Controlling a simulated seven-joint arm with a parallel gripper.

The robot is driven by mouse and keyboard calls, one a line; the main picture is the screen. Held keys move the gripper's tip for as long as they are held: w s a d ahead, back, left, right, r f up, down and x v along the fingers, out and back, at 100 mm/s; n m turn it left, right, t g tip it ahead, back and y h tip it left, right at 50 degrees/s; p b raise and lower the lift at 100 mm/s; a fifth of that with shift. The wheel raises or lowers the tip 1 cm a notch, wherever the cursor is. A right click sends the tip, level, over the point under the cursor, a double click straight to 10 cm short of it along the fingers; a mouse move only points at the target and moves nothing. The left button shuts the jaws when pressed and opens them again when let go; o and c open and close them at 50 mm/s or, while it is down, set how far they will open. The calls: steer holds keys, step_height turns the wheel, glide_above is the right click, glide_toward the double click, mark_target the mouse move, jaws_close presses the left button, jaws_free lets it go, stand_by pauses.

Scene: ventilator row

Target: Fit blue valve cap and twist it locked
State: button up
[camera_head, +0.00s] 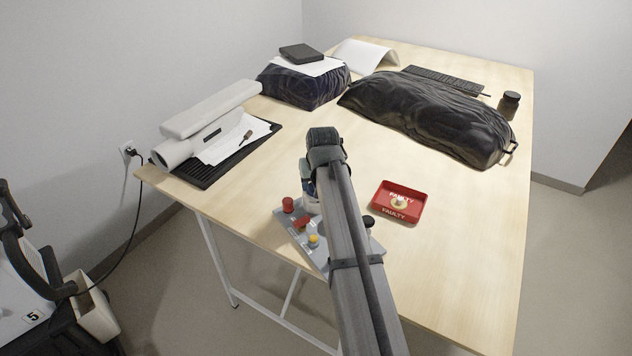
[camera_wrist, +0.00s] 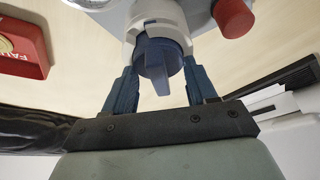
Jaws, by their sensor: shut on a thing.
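The blue valve cap (camera_wrist: 158,58), a round piece with a raised fin, sits between my gripper's two blue fingers (camera_wrist: 160,74) in the wrist view. My gripper is shut on it. The cap is up against a white collar (camera_wrist: 133,32) of a fitting on the grey panel (camera_wrist: 199,10); I cannot tell whether it is locked. In the head view my arm hides the cap and most of the panel (camera_head: 314,254); a bit of my gripper (camera_head: 308,187) shows beside the arm.
The panel also carries a red knob (camera_head: 288,204), a red block (camera_head: 302,223), a yellow knob (camera_head: 313,241) and a dark knob (camera_head: 368,221). A red "FAULTY" tray (camera_head: 412,216) with a small pale part stands to the right. Black bags (camera_head: 430,112) lie behind.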

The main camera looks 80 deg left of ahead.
steer(key=shift+m+t, duration=0.9)
steer(key=shift+m, duration=1.4)
steer(key=o, duration=1)
steer(key=shift+r, duration=3.5)
